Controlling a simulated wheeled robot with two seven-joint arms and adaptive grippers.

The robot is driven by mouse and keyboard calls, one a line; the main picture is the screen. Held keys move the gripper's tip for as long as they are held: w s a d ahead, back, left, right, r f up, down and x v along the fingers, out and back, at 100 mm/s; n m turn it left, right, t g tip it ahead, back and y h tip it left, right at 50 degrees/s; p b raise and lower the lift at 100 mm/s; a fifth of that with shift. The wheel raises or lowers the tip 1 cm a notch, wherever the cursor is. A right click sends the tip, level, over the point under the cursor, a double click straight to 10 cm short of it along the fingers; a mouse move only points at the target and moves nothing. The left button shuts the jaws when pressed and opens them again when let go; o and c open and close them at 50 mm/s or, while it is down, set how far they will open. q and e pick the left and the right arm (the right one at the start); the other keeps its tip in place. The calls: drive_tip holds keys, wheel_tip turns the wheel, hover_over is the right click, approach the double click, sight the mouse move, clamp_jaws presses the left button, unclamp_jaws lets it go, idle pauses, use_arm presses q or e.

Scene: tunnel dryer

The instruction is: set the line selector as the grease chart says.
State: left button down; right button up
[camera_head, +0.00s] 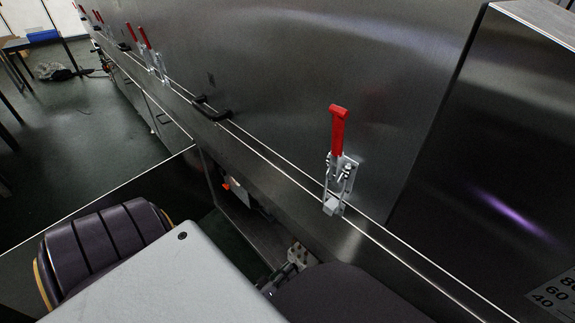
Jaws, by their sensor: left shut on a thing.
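My left gripper (288,268) shows small and partly covered at the lower middle, low beside the machine's side. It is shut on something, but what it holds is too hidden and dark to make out. I cannot make out the line selector or the grease chart. My right gripper is not in view.
The tunnel dryer's steel side (300,75) runs from far left to right. A red-handled toggle clamp (337,130) stands upright on its ledge, with more farther off. A black handle (211,109) sticks out. A number plate (553,296) is cut off at right. Green floor (90,120) lies left.

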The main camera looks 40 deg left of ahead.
use_arm(q)
drive_tip(key=shift+m, duration=0.3)
drive_tip(key=m+p, duration=0.1)
drive_tip(key=m, duration=0.3)
drive_tip(key=shift+d, duration=0.1)
drive_tip(key=m+p, duration=0.1)
drive_tip(key=m, duration=0.4)
drive_tip(key=shift+s+d+m, duration=0.1)
drive_tip(key=shift+d+m, duration=0.05)
drive_tip(key=shift+m, duration=0.25)
drive_tip(key=m, duration=0.2)
drive_tip(key=shift+m, duration=0.3)
drive_tip(key=m, duration=0.3)
drive_tip(key=shift+d+f, duration=0.1)
drive_tip(key=shift+m, duration=0.8)
